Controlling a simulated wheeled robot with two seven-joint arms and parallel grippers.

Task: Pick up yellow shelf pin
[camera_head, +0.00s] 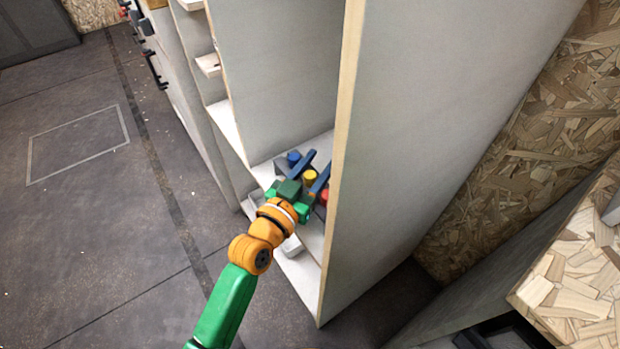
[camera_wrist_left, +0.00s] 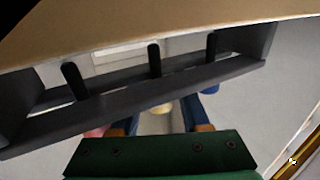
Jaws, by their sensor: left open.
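The yellow shelf pin (camera_head: 310,176) stands on a low white shelf inside the cabinet. My left gripper (camera_head: 315,169) is open, with its two blue fingers reaching into the cabinet on either side of the yellow pin. In the left wrist view the yellow pin (camera_wrist_left: 162,110) shows between the fingers, partly hidden by the grey frame and the gripper body. I cannot tell whether either finger touches it. A blue pin (camera_head: 293,157) stands to its left and a red pin (camera_head: 323,197) to its lower right. My right gripper is not in view.
A tall white cabinet panel (camera_head: 420,130) rises close on the right of my left gripper. In the left wrist view a dark grey frame with black pegs (camera_wrist_left: 154,60) crosses the foreground. Open dark floor (camera_head: 100,230) lies to the left.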

